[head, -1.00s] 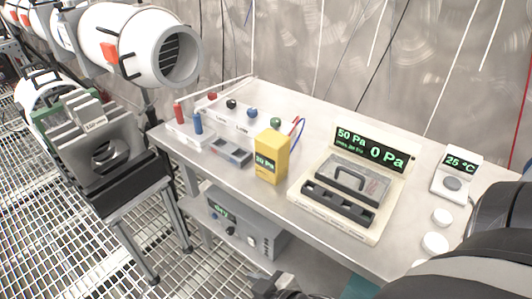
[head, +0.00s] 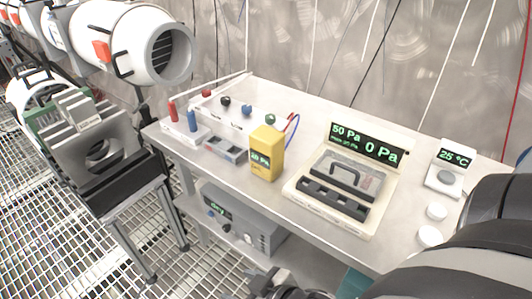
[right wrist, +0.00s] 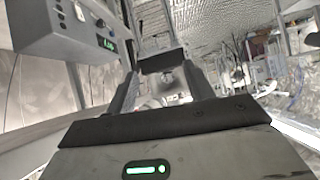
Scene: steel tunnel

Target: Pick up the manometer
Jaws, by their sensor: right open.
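The manometer seems to be the yellow handheld box (head: 266,154) with a small green-lit display reading about 20 Pa. It stands upright on the steel bench, left of centre, with red and blue hoses behind its right side. My right gripper (head: 275,284) is at the bottom edge of the head view, below and in front of the bench top, well apart from the yellow box. In the right wrist view its two fingers (right wrist: 160,95) are spread, with nothing held between them. My left gripper is not in view.
A cream console (head: 300,192) with 50 Pa and 0 Pa displays stands right of the manometer. A 25 °C unit (head: 446,178) and white discs (head: 430,237) are farther right. Valves and a port tray (head: 226,148) are at left. A grey box (head: 238,222) sits below the bench top.

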